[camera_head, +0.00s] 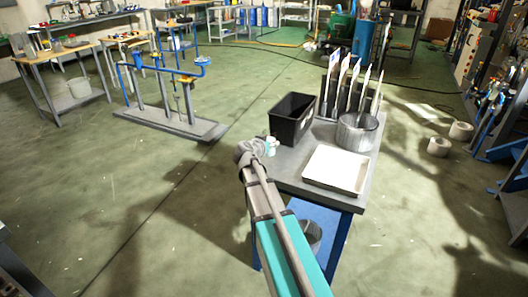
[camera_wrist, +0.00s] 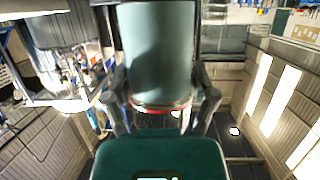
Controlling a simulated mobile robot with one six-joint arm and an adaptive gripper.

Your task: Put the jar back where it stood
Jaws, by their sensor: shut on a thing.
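The jar (camera_wrist: 158,50) is a grey-teal cylinder with a red ring near one end, filling the upper middle of the wrist view. My gripper (camera_wrist: 161,80) is shut on it, with one finger on each side. In the head view my gripper (camera_head: 264,149) is at the left edge of the small table (camera_head: 290,179). A small pale part of the jar (camera_head: 272,145) shows just beyond it, mostly hidden by my arm. I cannot tell whether the jar touches the tabletop.
A black bin (camera_head: 292,120) stands close behind the jar. A white tray (camera_head: 336,170), a ribbed metal pot (camera_head: 357,133) and a rack of upright plates (camera_head: 350,88) take up the table's right and back. Open floor lies to the left.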

